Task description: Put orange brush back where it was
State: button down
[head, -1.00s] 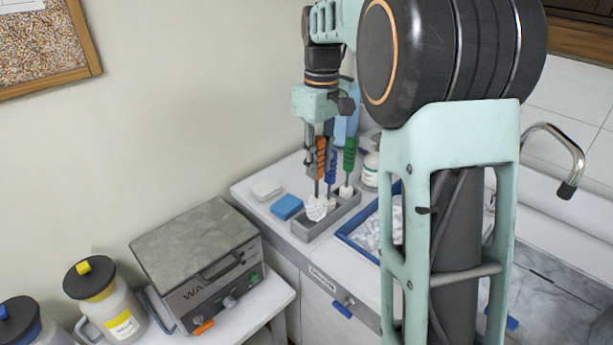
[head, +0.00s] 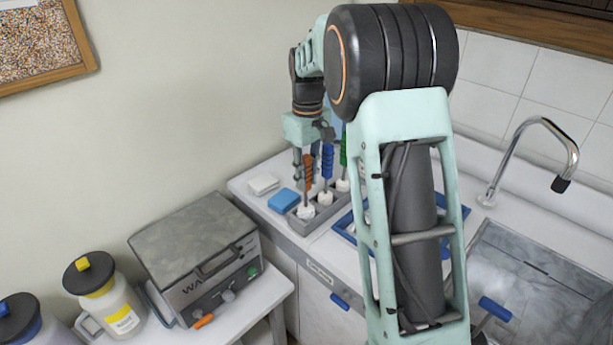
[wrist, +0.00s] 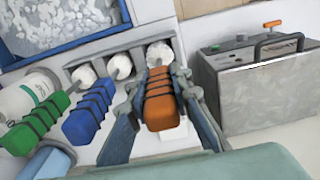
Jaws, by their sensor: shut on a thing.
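The orange brush (head: 308,172) hangs upright in my gripper (head: 303,172), its white bristle head down at the near end of the grey holder (head: 301,228). In the wrist view, the gripper fingers (wrist: 160,88) are closed on both sides of the orange handle (wrist: 160,108). The bristle head (wrist: 160,54) is at the end compartment of the holder; I cannot tell whether it rests on the bottom. The blue brush (wrist: 88,120) and the green brush (wrist: 38,128) stand in the compartments beside it.
A blue-rimmed tray (wrist: 84,43) of white pieces lies beside the holder. A blue sponge (head: 284,201) and a white one (head: 263,184) lie left of it. A grey-lidded machine (head: 195,250) stands nearer left. The sink (head: 530,270) is right.

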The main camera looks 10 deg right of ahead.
jog(key=shift+f, duration=0.15)
jog(key=c, duration=1.7)
grip_release()
jog(key=shift+c, duration=0.2)
notch_tip(320, 180, up, 12)
jog(key=shift+r, duration=0.2)
